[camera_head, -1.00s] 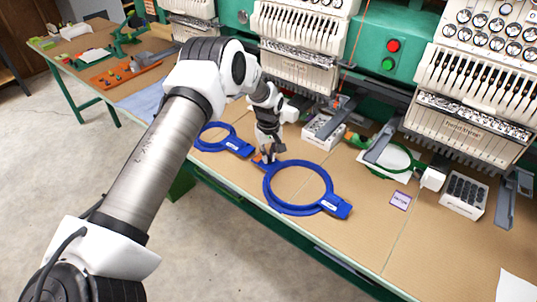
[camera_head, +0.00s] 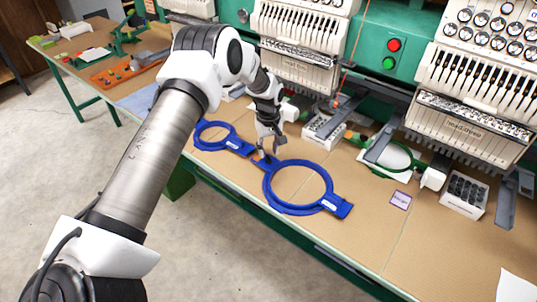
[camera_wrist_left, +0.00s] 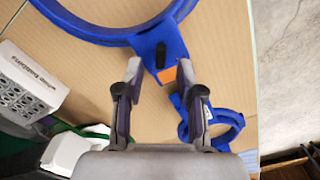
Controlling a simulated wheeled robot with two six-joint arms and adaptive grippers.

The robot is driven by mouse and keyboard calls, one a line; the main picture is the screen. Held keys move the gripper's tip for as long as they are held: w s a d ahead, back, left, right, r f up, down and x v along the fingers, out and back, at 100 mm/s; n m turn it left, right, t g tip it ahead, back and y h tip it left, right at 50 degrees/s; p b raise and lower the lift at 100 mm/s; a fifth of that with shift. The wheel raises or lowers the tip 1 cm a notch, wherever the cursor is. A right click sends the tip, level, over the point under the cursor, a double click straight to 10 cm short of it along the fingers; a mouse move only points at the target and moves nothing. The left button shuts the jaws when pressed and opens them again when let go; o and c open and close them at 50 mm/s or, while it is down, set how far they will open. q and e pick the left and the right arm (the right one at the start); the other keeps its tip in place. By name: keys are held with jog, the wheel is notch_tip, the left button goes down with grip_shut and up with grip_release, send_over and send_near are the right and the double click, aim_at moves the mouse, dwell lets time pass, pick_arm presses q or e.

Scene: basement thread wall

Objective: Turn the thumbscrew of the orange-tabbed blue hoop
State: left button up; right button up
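The large blue hoop (camera_head: 268,188) lies flat on the tan work surface. In the left wrist view its bracket (camera_wrist_left: 165,38) carries a black thumbscrew (camera_wrist_left: 160,55) and, just below, an orange tab (camera_wrist_left: 168,75). My left gripper (camera_head: 268,153) is over this bracket end, at the hoop's upper left in the head view. In the left wrist view my left gripper (camera_wrist_left: 159,70) is open and empty, its fingertips either side of the orange tab, with the thumbscrew just beyond. I cannot tell their height above it. My right gripper is not in view.
A smaller blue hoop (camera_head: 198,136) lies to the left; it also shows in the left wrist view (camera_wrist_left: 236,122). A green hoop (camera_head: 410,166) and a white box of dark spools (camera_head: 462,207) are to the right. Embroidery heads (camera_head: 300,68) stand behind. The front right surface is mostly clear.

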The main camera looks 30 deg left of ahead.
aim_at(269, 157)
pick_arm(q)
notch_tip(269, 157, up, 9)
dwell(0.6)
